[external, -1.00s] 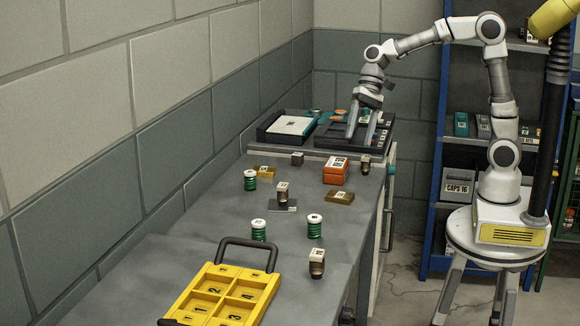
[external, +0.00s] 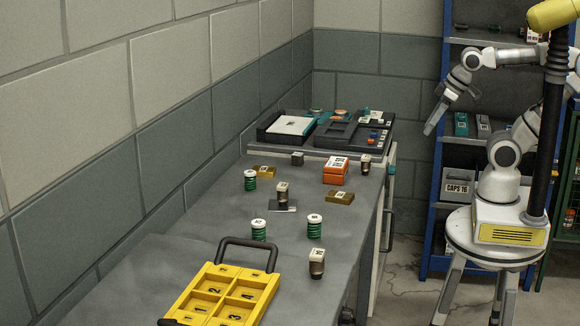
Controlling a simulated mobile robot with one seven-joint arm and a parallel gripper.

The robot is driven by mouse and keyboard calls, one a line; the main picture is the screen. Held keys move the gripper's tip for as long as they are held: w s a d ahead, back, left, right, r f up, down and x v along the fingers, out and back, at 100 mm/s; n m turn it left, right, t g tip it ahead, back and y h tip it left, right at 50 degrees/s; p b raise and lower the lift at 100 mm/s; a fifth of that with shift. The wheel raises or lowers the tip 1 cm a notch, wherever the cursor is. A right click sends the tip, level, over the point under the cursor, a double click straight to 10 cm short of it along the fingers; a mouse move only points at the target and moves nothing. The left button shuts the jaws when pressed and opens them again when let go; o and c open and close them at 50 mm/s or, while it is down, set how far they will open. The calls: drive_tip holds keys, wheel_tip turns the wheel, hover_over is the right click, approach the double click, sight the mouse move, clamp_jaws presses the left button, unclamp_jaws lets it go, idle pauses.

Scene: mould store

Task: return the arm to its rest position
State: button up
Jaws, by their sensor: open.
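My gripper (external: 437,117) hangs in the air to the right of the bench, in front of the blue shelf rack. Its fingers point down and to the left, and nothing shows between them. My arm is folded back toward its base on the round stool, partly hidden behind a black post. The dark tray (external: 348,134) at the far end of the bench stands clear of the gripper, with small coloured pieces in its right part.
The grey bench (external: 215,222) carries several green-banded jars, brown-bodied pieces, an orange box (external: 336,171) and a yellow compartment tray (external: 190,303) with a black handle. The blue rack (external: 433,215) holds a bin (external: 458,186) marked CAPS 16. The black post (external: 550,130) stands close to my arm.

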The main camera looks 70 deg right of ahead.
wheel_tip(320, 180, up, 11)
drive_tip(key=p, duration=1.1)
drive_tip(key=shift+s+r, duration=0.2)
